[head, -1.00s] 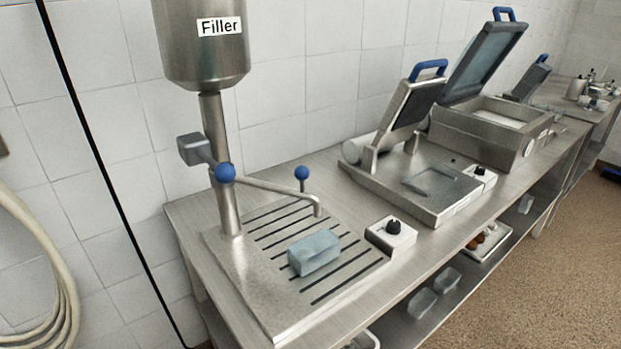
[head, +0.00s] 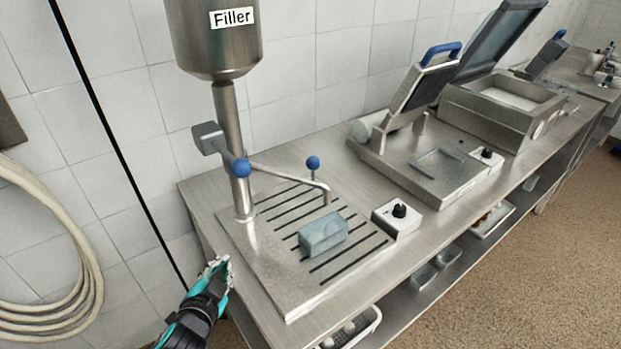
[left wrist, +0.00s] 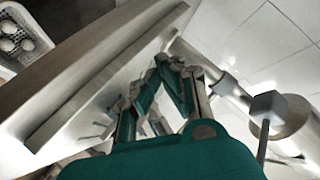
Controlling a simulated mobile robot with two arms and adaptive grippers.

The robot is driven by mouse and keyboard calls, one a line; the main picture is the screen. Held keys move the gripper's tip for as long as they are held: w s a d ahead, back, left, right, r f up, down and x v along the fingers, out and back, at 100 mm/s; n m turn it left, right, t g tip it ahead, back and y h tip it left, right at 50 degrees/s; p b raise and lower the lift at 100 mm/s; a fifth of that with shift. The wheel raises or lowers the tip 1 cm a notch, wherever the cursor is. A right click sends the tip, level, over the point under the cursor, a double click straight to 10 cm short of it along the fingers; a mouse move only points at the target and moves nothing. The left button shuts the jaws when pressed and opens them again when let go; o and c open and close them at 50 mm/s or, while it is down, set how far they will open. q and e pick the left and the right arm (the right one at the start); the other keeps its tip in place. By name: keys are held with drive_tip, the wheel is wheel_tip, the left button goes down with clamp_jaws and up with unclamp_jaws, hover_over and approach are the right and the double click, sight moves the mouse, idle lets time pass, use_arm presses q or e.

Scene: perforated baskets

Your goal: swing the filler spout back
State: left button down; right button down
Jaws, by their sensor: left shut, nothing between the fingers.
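The filler (head: 219,45) is a steel hopper on a post at the back left of the bench. Its thin spout (head: 285,176) reaches right from the post and bends down over the slotted drip plate (head: 265,262). A blue knob (head: 313,162) stands on the spout near its outer end, and another blue ball (head: 240,167) is at the post. My left gripper (head: 219,268) is shut and empty, left of the plate's front corner, apart from the spout. It also shows in the left wrist view (left wrist: 171,65).
A white control box with a black dial (head: 398,216) stands right of the plate. A sealer with a raised lid (head: 420,165) is further right. A hose (head: 45,250) hangs on the left wall. A basket (head: 350,326) is on the lower shelf.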

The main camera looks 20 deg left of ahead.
sight(306, 183)
use_arm(q)
drive_tip(key=w+r+m+t+h, duration=0.45)
drive_tip(key=r+m, duration=0.25)
drive_tip(key=r, duration=0.3)
drive_tip(key=s+d+r+m+g+h, duration=0.1)
drive_tip(key=d+r+m+g+h, duration=0.2)
drive_tip(key=d+m+h, duration=0.5)
drive_tip(key=shift+s+r+m+g+h, duration=0.35)
drive_tip(key=shift+m+h, duration=1.7)
drive_tip(key=shift+m, duration=1.95)
drive_tip(key=shift+w+r, duration=0.1)
drive_tip(key=p+x, duration=0.2)
drive_tip(key=x, duration=0.2)
drive_tip(key=w+a+p+x, duration=0.1)
drive_tip(key=p+x, duration=0.1)
drive_tip(key=x, duration=0.2)
drive_tip(key=w+a+p+x, duration=0.1)
drive_tip(key=p+x, duration=0.1)
drive_tip(key=x, duration=0.2)
drive_tip(key=shift+w+d+r, duration=0.2)
drive_tip(key=shift+w, duration=0.05)
